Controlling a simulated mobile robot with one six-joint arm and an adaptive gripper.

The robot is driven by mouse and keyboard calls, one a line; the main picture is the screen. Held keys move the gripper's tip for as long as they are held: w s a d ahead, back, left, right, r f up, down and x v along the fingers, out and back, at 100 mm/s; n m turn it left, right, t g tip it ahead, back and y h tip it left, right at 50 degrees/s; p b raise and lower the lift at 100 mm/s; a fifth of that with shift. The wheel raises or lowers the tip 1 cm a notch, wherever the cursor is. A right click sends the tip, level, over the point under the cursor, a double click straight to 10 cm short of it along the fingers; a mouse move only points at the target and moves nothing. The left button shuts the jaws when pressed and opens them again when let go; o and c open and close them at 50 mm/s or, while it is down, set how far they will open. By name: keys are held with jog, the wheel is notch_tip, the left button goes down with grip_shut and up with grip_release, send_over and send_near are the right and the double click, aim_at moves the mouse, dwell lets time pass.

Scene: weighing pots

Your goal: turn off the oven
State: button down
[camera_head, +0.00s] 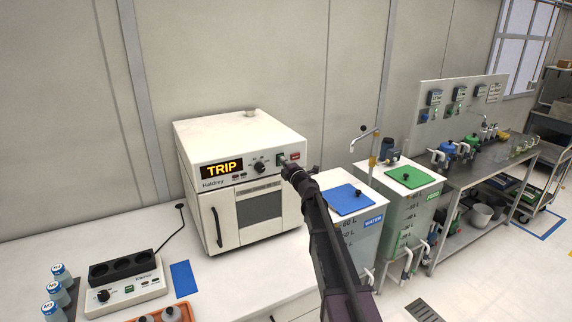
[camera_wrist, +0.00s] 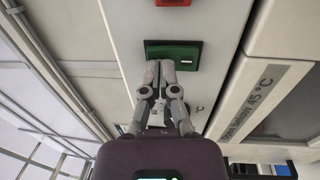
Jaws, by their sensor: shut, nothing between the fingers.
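The oven (camera_head: 228,205) is a white box on the bench in the head view. Its display (camera_head: 221,169) reads TRIP in yellow, with a dark knob (camera_head: 259,167) to the right. A green rocker switch (camera_head: 281,159) and a red part (camera_head: 295,155) sit at the panel's right end. In the wrist view the green switch (camera_wrist: 186,51) lies in a dark frame, with the red part (camera_wrist: 172,2) at the top edge. My gripper (camera_wrist: 161,64) is shut and empty, its fingertips at the green switch's lower edge. I cannot tell whether they touch it.
A heater block (camera_head: 125,285) with a knob and several blue-capped bottles (camera_head: 53,290) stand at the front left. A blue-lidded tank (camera_head: 350,198) and a green-lidded tank (camera_head: 410,177) stand right of the oven. A steel bench with equipment is further right.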

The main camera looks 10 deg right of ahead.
jog(key=shift+w+r, duration=0.15)
dwell(0.3)
jog(key=r+p+v, duration=0.2)
jog(key=r+v, duration=0.1)
jog(key=v, duration=1)
jog(key=shift+s, duration=0.5)
jog(key=shift+d+r, duration=0.1)
jog(key=shift+d, duration=0.1)
